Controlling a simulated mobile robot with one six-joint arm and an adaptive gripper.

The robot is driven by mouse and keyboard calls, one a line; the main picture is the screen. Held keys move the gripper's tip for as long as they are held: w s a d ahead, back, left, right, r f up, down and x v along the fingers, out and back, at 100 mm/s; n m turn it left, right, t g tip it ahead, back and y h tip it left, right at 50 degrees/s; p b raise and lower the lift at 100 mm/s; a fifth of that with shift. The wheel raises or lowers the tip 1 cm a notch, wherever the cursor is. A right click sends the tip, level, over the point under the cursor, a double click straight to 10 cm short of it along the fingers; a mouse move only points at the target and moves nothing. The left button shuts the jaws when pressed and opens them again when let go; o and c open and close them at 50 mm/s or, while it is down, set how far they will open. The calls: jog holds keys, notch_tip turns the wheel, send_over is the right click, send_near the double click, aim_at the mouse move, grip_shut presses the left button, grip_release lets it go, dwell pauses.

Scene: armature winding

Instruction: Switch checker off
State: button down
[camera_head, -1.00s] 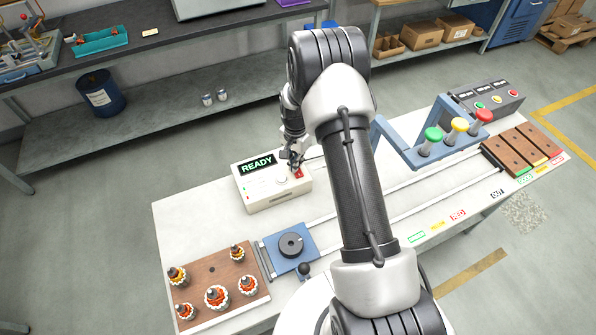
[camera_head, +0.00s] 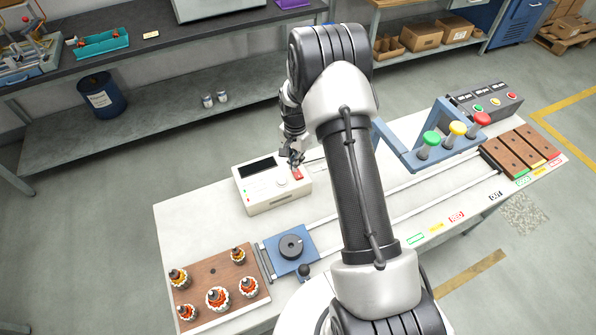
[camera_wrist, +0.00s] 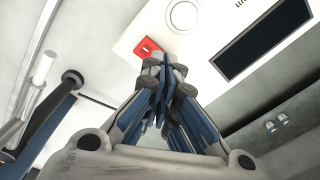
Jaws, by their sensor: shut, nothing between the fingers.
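The checker (camera_head: 272,187) is a white box on the light table, left of my arm in the head view. Its display (camera_head: 257,167) is dark and blank; in the wrist view the display (camera_wrist: 262,38) is blank too. A red switch (camera_wrist: 149,47) sits on its top beside a round white dial (camera_wrist: 183,15). My gripper (camera_head: 297,164) is shut and empty, with its fingertips close to the red switch. In the wrist view the fingertips (camera_wrist: 164,68) are just at the switch's edge; I cannot tell whether they touch it.
A wooden board (camera_head: 217,287) with several armatures lies at the front left, next to a blue fixture (camera_head: 291,250). A blue frame (camera_head: 425,150) with green, yellow and red knobs stands right of my arm. Wooden trays (camera_head: 522,152) lie at the far right.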

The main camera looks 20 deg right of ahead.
jog(key=shift+r+p, duration=1)
jog(key=shift+r, duration=1.05)
